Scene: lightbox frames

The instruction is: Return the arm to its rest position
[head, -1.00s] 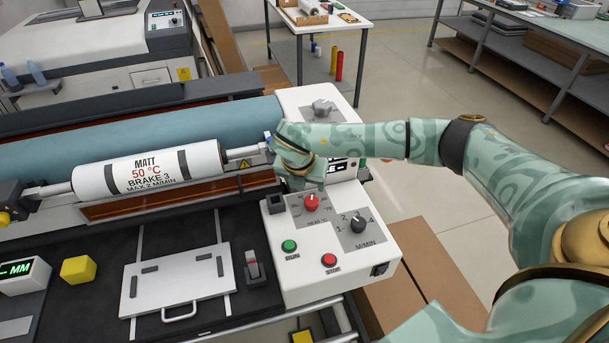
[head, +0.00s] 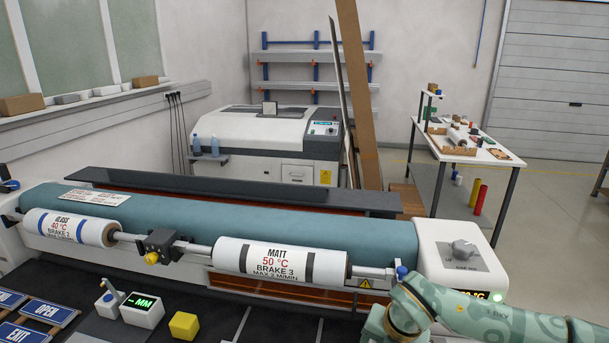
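My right arm (head: 470,310) comes in from the lower right. Its wrist (head: 408,308) is in front of the laminator's right end, just below and right of the blue knob (head: 402,272) at the end of the MATT roll's shaft. The hand runs down to the bottom edge and its fingertips do not show, so I cannot tell whether it is open or shut. The white MATT roll (head: 280,262) lies on its shaft in front of the long teal roller (head: 250,225). My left arm and gripper are not in view.
The GLOSS roll (head: 70,227) is on the left of the same shaft line. A yellow block (head: 184,326) and a green-lit display box (head: 142,310) sit on the dark bed. The laminator's white end housing (head: 450,250) is close to the arm. Open floor lies right of it.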

